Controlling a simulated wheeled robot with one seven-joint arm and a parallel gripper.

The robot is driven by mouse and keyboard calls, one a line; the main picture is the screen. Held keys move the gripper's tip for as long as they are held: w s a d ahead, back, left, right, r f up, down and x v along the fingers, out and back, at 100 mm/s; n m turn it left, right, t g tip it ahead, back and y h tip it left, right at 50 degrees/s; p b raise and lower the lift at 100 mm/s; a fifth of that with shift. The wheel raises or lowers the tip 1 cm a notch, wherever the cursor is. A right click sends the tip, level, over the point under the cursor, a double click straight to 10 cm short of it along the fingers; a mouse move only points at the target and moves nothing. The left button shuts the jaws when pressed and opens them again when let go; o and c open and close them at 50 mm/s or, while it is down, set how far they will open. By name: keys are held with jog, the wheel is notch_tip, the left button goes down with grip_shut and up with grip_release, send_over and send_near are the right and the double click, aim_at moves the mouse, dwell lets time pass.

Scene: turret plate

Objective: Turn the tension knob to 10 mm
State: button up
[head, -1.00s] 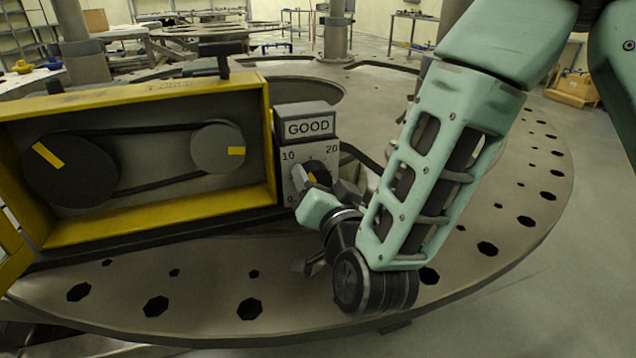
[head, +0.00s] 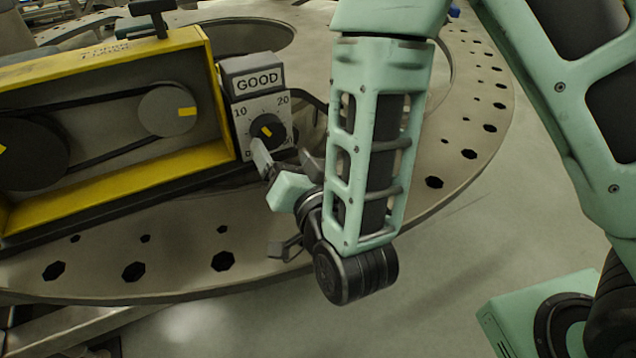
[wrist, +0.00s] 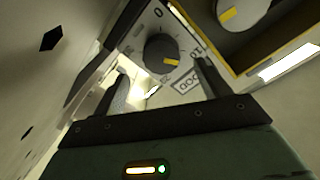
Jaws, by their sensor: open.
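The tension knob (head: 268,128) is a dark round knob with a yellow mark, on a pale dial plate (head: 246,129) marked 10 and 20 along its top. In the wrist view the knob (wrist: 162,50) has its yellow mark pointing roughly toward the 10. The sign (head: 258,81) above the dial reads GOOD. My gripper (head: 283,160) is open, just below and in front of the knob. In the wrist view its two fingers (wrist: 163,84) stand apart with the knob ahead between them, apparently clear of both. My forearm stands right of the dial.
A yellow-framed box (head: 130,204) with two belt-linked pulleys (head: 165,111) adjoins the dial on the left. Both sit on a large grey ring-shaped plate (head: 180,240) with holes. Open floor (head: 450,255) lies to the right.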

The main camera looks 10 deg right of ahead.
jog(key=shift+s+d+r+p, duration=0.2)
jog(key=shift+s+p, duration=0.45)
jog(key=shift+p, duration=1.7)
jog(key=p, duration=0.1)
jog(key=s+p, duration=0.1)
jog(key=p, duration=0.1)
jog(key=shift+s+d+r+n+p, duration=0.1)
jog(key=shift+d+r+n+p, duration=0.05)
jog(key=shift+r+n+p, duration=0.15)
jog(key=s, duration=0.1)
jog(key=s+b, duration=0.1)
jog(key=f, duration=0.1)
jog(key=shift+s+d, duration=0.25)
jog(key=shift+s, duration=0.15)
jog(key=p+v, duration=0.3)
jog(key=shift+s+d+r, duration=0.1)
jog(key=shift+d+r, duration=0.05)
jog(key=shift+r, duration=0.15)
jog(key=shift+f+p+v, duration=0.2)
jog(key=shift+p+v, duration=0.25)
jog(key=shift+v, duration=0.8)
